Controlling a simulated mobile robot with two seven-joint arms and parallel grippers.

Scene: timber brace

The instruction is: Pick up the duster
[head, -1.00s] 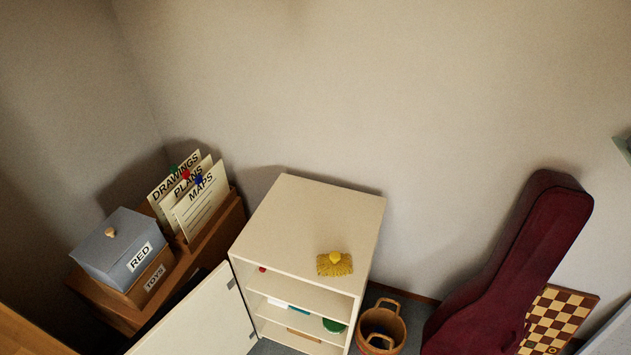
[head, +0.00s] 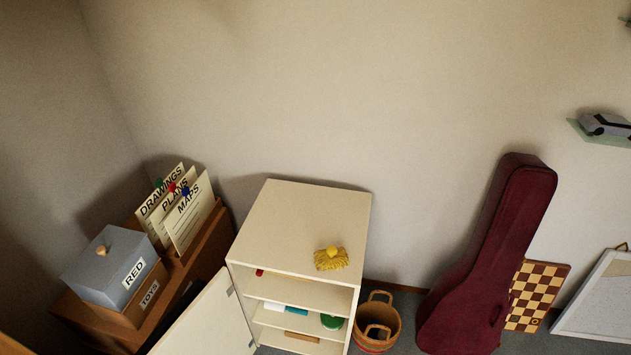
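A yellow fringed duster (head: 331,259) lies on top of the cream cabinet (head: 299,220), near its front right edge. Nothing covers it. Neither of my grippers shows in the head view.
The cabinet door (head: 211,318) stands open to the left; its shelves hold small items. A low brown unit with a blue box (head: 113,266) labelled RED stands at left. A basket (head: 378,318), a dark red guitar case (head: 490,258) and a checkerboard (head: 537,295) are at right.

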